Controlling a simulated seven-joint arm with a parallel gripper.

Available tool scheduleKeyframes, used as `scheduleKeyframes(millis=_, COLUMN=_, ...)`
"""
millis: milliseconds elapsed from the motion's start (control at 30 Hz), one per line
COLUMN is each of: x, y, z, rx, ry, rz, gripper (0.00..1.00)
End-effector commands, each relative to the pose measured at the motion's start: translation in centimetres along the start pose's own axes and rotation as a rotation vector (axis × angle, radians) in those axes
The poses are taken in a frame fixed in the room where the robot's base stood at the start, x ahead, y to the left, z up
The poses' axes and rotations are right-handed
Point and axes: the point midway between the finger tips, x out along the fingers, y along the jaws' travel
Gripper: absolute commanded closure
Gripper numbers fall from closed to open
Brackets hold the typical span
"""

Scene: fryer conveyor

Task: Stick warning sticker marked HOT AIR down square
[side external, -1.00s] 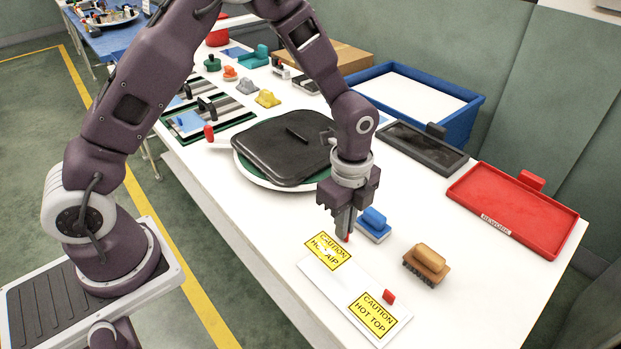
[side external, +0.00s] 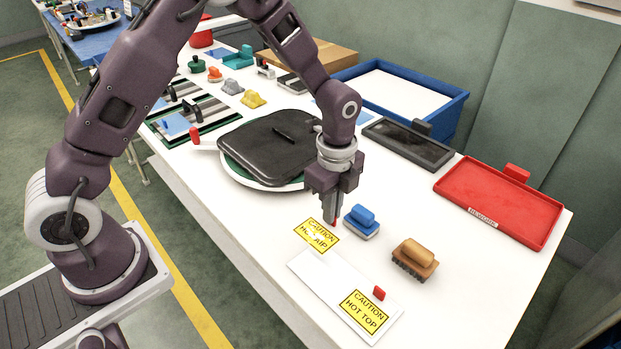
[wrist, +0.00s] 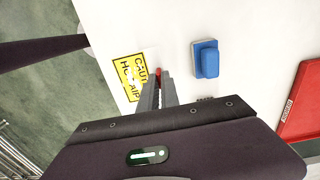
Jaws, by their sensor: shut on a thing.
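The yellow HOT AIR sticker (side external: 316,236) is by the far end of the white card (side external: 312,274); it also shows in the wrist view (wrist: 128,77). My gripper (side external: 335,222) points down at the sticker's right side. In the wrist view my gripper (wrist: 158,76) is shut on the sticker's small red tab (wrist: 158,71). The sticker looks slightly raised, but its height is hard to tell. A second yellow sticker marked HOT TOP (side external: 364,312), with its own red tab (side external: 379,293), lies on the near end of the card.
A blue-handled block (side external: 361,221) stands close right of my gripper, with an orange-handled brush (side external: 415,257) beyond. A dark rounded panel (side external: 268,147) lies on a round base behind. A red REWORK tray (side external: 500,200) and black tray (side external: 408,145) are right.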

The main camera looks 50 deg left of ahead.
Motion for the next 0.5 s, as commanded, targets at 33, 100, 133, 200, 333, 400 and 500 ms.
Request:
scheduleKeyframes(millis=33, x=-0.1, y=-1.4, z=1.6, rx=-0.017, ry=-0.005, rz=-0.001, gripper=1.00)
scheduleKeyframes(millis=100, x=-0.3, y=-3.2, z=4.3, rx=-0.033, ry=-0.011, rz=0.004, gripper=1.00)
scheduleKeyframes(millis=133, x=-0.5, y=-4.0, z=5.6, rx=-0.040, ry=-0.012, rz=0.006, gripper=1.00)
scheduleKeyframes(millis=200, x=-0.9, y=-5.8, z=9.0, rx=-0.052, ry=-0.015, rz=0.010, gripper=1.00)
scheduleKeyframes(millis=333, x=-2.0, y=-8.6, z=16.3, rx=-0.067, ry=-0.013, rz=0.014, gripper=1.00)
scheduleKeyframes(millis=400, x=-2.8, y=-9.6, z=20.6, rx=-0.065, ry=-0.009, rz=0.015, gripper=1.00)
scheduleKeyframes(millis=500, x=-4.0, y=-10.2, z=26.0, rx=-0.049, ry=-0.002, rz=0.010, gripper=1.00)
